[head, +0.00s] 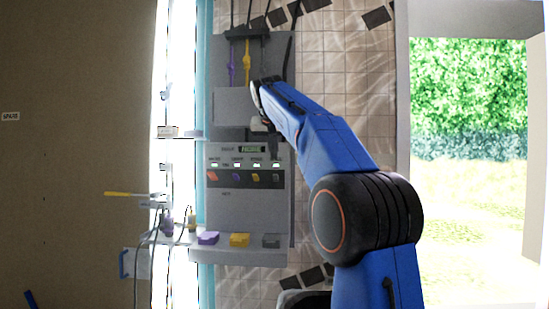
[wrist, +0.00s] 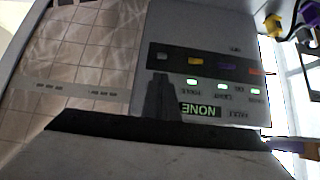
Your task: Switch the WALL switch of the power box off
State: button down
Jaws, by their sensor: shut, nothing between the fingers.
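The grey power box (head: 225,215) hangs on the tiled wall and also shows upside down in the wrist view (wrist: 250,45). Its display (head: 251,149) reads NONE. A dark strip holds an orange switch (head: 213,176), a purple switch (head: 237,177), a yellow switch (head: 255,178) and a grey switch (head: 276,178). The labels are too small to tell which is WALL. My gripper (head: 274,156) is shut and empty, above the grey switch; contact cannot be told. In the wrist view my gripper (wrist: 162,76) hides the light by the grey switch (wrist: 162,57); the other lights glow.
Purple (head: 208,238), yellow (head: 239,240) and grey (head: 271,241) blocks are at the box's lower edge. Purple and yellow cables (head: 247,62) run above. A narrow shelf (head: 170,240) with cables stands left.

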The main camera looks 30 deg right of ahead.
aim_at(276, 175)
jog(key=x, duration=0.8)
jog(key=shift+w+d+f, duration=0.1)
jog(key=shift+w+f, duration=0.05)
jog(key=shift+f, duration=0.05)
